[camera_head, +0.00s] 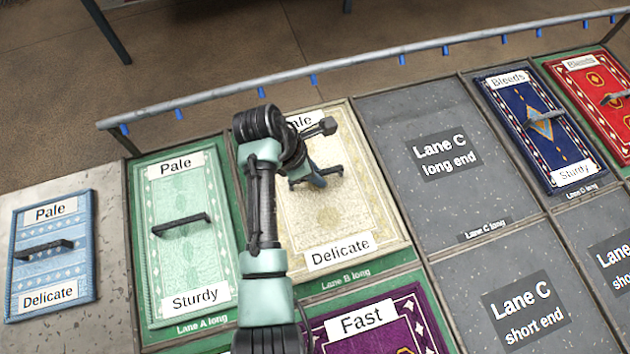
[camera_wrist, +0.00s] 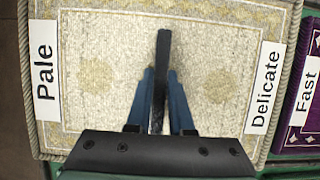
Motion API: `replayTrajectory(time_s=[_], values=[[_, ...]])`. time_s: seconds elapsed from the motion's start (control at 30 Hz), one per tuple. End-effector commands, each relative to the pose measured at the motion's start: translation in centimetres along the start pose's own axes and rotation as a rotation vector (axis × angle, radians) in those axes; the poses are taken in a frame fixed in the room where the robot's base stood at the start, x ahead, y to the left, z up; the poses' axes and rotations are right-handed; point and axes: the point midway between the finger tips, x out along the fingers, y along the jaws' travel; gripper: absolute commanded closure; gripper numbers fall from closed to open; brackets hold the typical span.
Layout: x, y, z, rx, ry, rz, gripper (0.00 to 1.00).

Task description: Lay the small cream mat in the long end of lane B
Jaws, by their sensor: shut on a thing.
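The small cream mat (camera_head: 368,205), labelled Pale and Delicate, lies flat over the Lane B long end, with that lane's label and a green strip showing below it. Its edges look square with the lane. The wrist view also shows the mat (camera_wrist: 215,70) filling most of the picture. My gripper (camera_head: 316,180) is over the middle of the mat, its blue fingers shut on the mat's dark bar handle (camera_wrist: 163,60). My arm hides the mat's left part in the head view. Whether the mat fully rests on the lane, I cannot tell.
A green mat (camera_head: 180,270) lies in Lane A long on the left, a purple mat (camera_head: 400,325) below the cream one. A blue mat (camera_head: 50,225) is at far left. Lane C long end (camera_head: 420,200) and short end (camera_head: 540,280) are bare. A rail (camera_head: 350,65) runs behind.

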Motion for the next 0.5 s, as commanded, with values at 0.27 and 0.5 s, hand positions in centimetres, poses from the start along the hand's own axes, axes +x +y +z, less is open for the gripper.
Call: replayTrajectory(time_s=[0.27,0.5], values=[[3.2,0.0,-1.4,-0.001,-0.001,0.0,1.0],[3.4,0.0,-1.4,0.0,-0.001,0.002,1.0]])
